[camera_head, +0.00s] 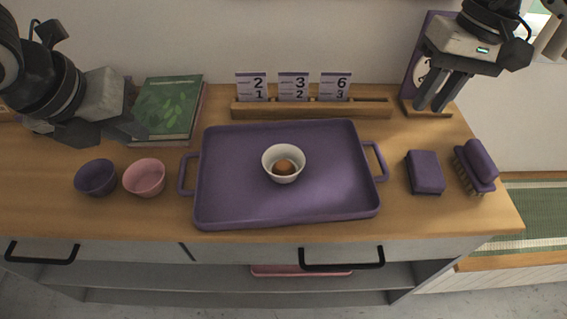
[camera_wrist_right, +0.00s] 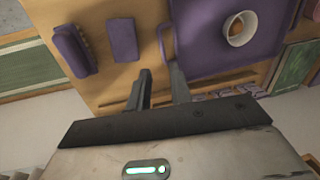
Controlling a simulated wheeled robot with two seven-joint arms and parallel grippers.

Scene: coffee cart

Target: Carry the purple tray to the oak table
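The purple tray (camera_head: 230,195) lies flat on the wooden counter top, with a handle loop at its left and right ends. A white bowl (camera_head: 270,153) holding a brown round thing (camera_head: 284,167) stands on it. The tray also shows in the right wrist view (camera_wrist_right: 205,40). My left gripper (camera_head: 140,128) is above the counter at the left, near the green book, apart from the tray. My right gripper (camera_head: 431,106) is raised at the upper right, beyond the right handle, its fingers apart and empty; they also show in the right wrist view (camera_wrist_right: 162,84). No oak table is clearly identifiable.
A purple bowl (camera_head: 96,177) and a pink bowl (camera_head: 145,177) stand left of the tray. A purple block (camera_head: 425,173) and purple brush (camera_head: 477,165) lie to its right. Behind are a card holder (camera_head: 310,109) and a green book (camera_head: 166,108). Drawers (camera_head: 130,251) are below.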

